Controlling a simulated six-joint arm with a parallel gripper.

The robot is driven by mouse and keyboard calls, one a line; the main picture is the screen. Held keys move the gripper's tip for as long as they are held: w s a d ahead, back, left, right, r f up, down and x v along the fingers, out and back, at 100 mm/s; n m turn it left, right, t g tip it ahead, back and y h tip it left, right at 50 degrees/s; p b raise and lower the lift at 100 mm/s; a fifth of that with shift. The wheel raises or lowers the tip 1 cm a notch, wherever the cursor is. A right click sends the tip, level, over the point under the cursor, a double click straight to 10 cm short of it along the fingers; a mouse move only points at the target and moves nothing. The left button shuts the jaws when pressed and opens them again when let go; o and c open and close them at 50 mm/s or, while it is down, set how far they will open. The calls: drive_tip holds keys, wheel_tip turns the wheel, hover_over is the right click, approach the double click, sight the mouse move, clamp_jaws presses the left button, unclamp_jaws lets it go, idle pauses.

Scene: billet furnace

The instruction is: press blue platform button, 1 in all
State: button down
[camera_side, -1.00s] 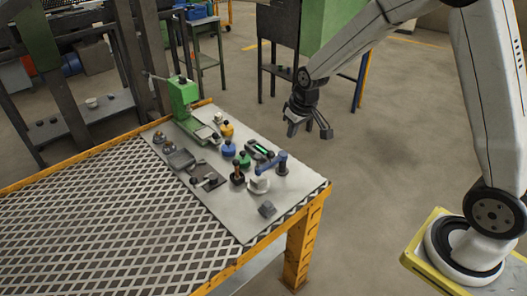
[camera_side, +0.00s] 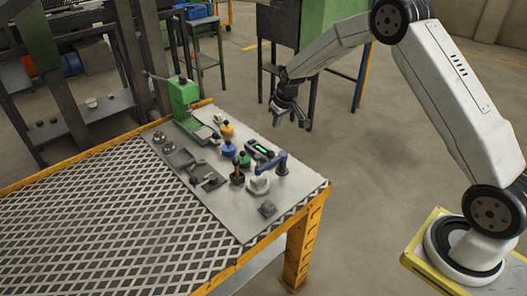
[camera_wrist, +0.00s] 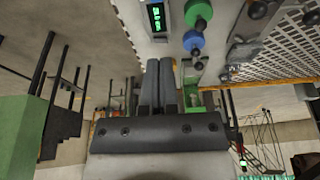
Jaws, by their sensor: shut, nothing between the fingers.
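The blue platform button (camera_side: 228,148) is a round blue knob near the middle of the grey panel (camera_side: 225,208), between a yellow knob (camera_side: 226,130) and a green knob (camera_side: 243,160). In the wrist view the blue button (camera_wrist: 193,41) shows at the upper right, just beyond and to the right of my fingertips. My gripper (camera_side: 290,115) hangs in the air to the right of the panel's far edge, apart from the button. In the wrist view my gripper (camera_wrist: 160,63) has its two fingers side by side, shut and empty.
A green press (camera_side: 184,97) stands at the panel's far end. A green-lit display (camera_side: 262,149), a black joystick (camera_side: 238,174) and a blue lever (camera_side: 275,163) stand near the button. The table has a yellow edge (camera_side: 307,212). Open floor lies to its right.

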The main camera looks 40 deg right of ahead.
drive_tip(key=shift+f, duration=0.1)
drive_tip(key=x, duration=1.2)
drive_tip(key=shift+s+f, duration=0.15)
drive_tip(key=shift+s, duration=0.2)
drive_tip(key=shift+f, duration=0.8)
